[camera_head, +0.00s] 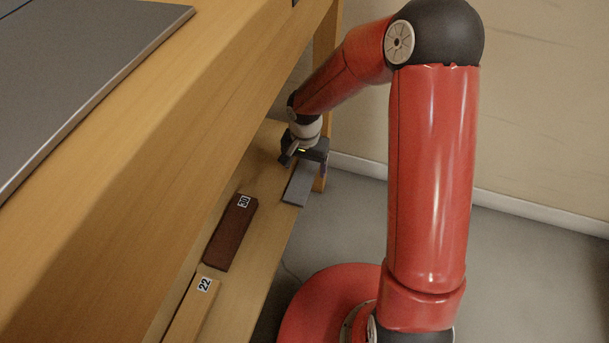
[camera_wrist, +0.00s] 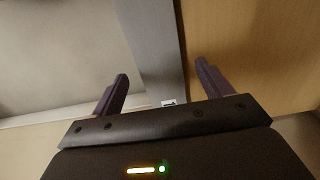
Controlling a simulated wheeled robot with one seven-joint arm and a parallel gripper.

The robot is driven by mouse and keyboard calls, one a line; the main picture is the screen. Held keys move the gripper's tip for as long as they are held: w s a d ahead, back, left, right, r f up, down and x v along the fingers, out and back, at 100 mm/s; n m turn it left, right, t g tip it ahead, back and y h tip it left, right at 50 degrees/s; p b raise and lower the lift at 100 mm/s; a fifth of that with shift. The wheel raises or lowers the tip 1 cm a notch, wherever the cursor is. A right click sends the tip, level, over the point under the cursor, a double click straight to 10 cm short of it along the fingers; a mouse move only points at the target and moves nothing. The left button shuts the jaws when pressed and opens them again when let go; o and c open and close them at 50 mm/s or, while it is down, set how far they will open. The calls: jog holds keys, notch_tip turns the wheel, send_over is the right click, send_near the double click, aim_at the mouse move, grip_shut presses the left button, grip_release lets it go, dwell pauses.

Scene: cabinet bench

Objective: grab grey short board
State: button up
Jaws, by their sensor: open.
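The grey short board (camera_head: 300,184) lies on the lower wooden shelf, at its far end by the outer edge. My gripper (camera_head: 303,158) is over the board's far end and hides that end in the head view. In the wrist view the grey board (camera_wrist: 158,45) runs between the two fingers of my gripper (camera_wrist: 155,85), one on each side. The fingers are open and apart from the board's sides. A small white label shows on the board near the gripper body. I cannot tell the height of the fingertips above the shelf.
On the same shelf (camera_head: 268,187), a dark red-brown board (camera_head: 231,235) with label 30 and a light wooden board (camera_head: 191,312) with label 22 lie nearer. The wooden bench top (camera_head: 190,95) overhangs the shelf on the left. A wooden leg (camera_head: 326,60) stands behind my gripper.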

jog(key=shift+f, duration=0.85)
jog(key=shift+r, duration=0.1)
jog(key=c, duration=1.1)
jog(key=shift+r, duration=0.1)
